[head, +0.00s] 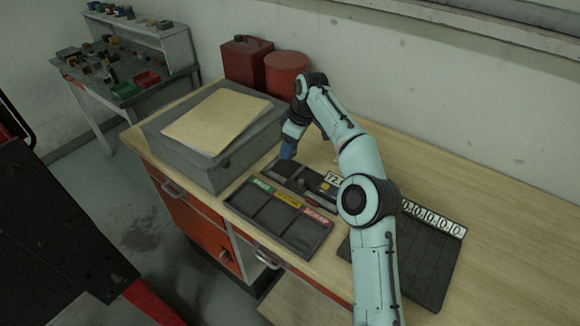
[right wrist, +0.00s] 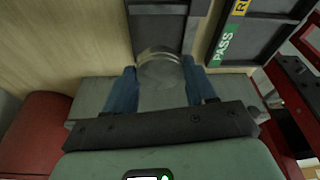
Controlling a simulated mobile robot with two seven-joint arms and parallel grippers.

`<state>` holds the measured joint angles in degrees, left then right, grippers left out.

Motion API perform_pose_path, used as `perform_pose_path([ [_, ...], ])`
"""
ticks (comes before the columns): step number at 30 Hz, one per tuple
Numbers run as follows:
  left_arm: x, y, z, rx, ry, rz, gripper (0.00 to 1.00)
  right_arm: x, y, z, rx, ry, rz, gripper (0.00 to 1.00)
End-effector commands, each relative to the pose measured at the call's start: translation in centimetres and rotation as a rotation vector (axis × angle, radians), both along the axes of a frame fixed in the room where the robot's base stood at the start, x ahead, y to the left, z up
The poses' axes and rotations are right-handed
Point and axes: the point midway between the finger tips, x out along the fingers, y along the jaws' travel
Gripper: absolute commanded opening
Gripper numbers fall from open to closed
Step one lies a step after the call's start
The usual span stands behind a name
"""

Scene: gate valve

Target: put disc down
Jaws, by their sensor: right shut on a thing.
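My right gripper (head: 288,152) reaches down over the bench at the far left end of a narrow dark tray (head: 304,187). In the right wrist view its two blue fingers (right wrist: 160,85) are shut on a round, grey metallic disc (right wrist: 160,62). The disc is between the fingertips and overlaps the end of the dark tray (right wrist: 158,22) in that view. I cannot tell whether it touches the tray. In the head view the disc is hidden or too small to make out. My left gripper is not in view.
A wider tray (head: 276,216) with green, yellow and red labels lies in front. A grey box (head: 215,158) with a tan board stands left. A red can (head: 246,60) and red drum (head: 287,73) stand behind. A slotted dark rack (head: 415,262) lies right.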

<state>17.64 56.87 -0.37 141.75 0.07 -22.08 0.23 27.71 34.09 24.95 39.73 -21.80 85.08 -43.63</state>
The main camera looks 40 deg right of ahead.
Motion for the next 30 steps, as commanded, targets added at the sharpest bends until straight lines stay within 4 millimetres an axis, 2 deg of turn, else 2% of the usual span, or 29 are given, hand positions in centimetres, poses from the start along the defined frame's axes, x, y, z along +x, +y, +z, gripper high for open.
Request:
perform_pose_path([
  [8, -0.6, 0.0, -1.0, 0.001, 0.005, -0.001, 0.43, 0.1, 0.0, -1.9, 0.001, -0.003, 0.0, 0.04],
  [16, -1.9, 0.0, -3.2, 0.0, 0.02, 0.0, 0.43, 0.1, 0.0, -6.4, 0.0, -0.002, 0.0, 0.04],
  [29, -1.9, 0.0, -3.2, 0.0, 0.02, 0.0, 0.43, 0.2, 0.0, -6.9, -0.001, -0.006, 0.0, 0.04],
  [30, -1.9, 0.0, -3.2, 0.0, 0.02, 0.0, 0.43, 0.2, 0.0, -6.9, 0.0, -0.004, -0.001, 0.66],
])
